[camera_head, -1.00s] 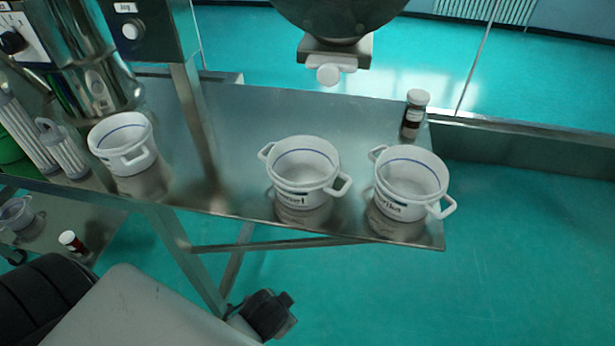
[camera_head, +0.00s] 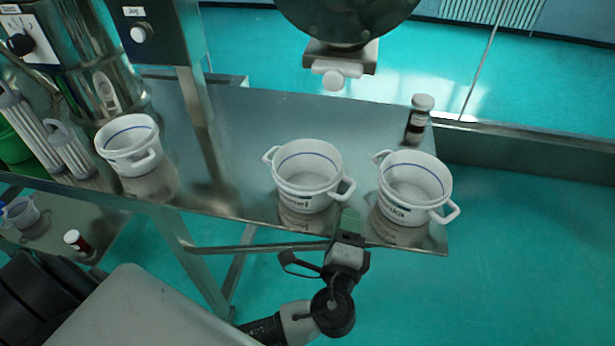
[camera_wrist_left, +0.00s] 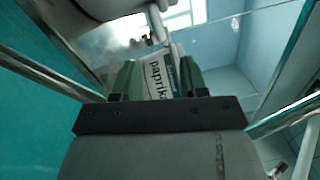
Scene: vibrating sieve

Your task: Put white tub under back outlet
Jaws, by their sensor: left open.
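Three white tubs with two handles and a blue inner line stand upright on the steel table: one at left (camera_head: 128,160), one in the middle (camera_head: 305,198) and one at right (camera_head: 408,205). My left gripper (camera_head: 347,222), with green fingers, is at the table's front edge, between and in front of the middle and right tubs. In the left wrist view my left gripper (camera_wrist_left: 158,82) is open, with a white tub labelled "paprika" (camera_wrist_left: 160,72) showing beyond and between its fingers. A white-ended outlet (camera_head: 334,80) hangs above the table's back edge. My right gripper is not in view.
A brown jar with a white lid (camera_head: 419,118) stands at the table's right. Clear ribbed cylinders (camera_head: 68,150) and a steel machine (camera_head: 95,75) are at left. A steel post (camera_head: 197,105) rises from the table (camera_head: 240,140). The table between post and middle tub is clear.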

